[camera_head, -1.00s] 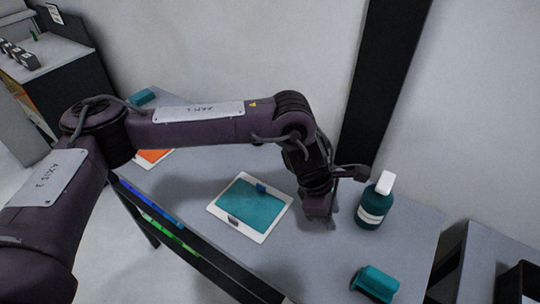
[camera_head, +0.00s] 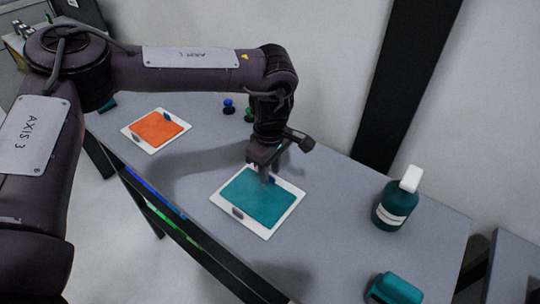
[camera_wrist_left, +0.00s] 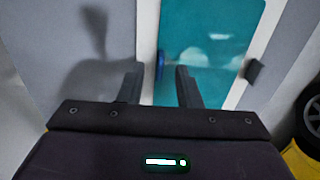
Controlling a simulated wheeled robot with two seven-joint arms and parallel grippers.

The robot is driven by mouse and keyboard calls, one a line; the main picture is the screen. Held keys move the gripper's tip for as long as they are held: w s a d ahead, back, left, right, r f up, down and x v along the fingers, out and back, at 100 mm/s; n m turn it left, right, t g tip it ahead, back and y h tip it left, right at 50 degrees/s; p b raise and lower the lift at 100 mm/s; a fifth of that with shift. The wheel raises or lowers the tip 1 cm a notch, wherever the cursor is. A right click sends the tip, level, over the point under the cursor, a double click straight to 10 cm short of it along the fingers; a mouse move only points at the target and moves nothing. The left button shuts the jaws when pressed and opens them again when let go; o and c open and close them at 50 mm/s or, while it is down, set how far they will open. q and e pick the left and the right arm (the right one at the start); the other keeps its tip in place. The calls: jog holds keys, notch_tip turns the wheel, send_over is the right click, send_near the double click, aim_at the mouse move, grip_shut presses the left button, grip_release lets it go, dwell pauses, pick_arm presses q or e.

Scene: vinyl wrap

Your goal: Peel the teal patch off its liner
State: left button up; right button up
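The teal patch (camera_head: 262,197) lies flat on its white liner (camera_head: 240,226) on the table. A blue tab (camera_head: 271,179) stands at its far edge, and a dark grey tab (camera_head: 238,213) at its near edge. My left gripper (camera_head: 266,173) points down over the far edge, partly covering the blue tab. In the left wrist view the gripper's two fingers (camera_wrist_left: 159,86) are apart, with the blue tab (camera_wrist_left: 160,65) showing in line with the gap, close to the right finger. The teal patch (camera_wrist_left: 208,45) and dark tab (camera_wrist_left: 254,70) also show there. My right gripper is not in view.
An orange patch (camera_head: 157,130) on a white liner lies left. A blue knob (camera_head: 228,106) and green knob (camera_head: 249,115) stand behind. A teal bottle (camera_head: 394,208) with a white cap stands right. A teal tool (camera_head: 396,289) lies at the near right. The table between patch and bottle is clear.

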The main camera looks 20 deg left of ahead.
pick_arm(q)
jog(key=shift+f, duration=0.65)
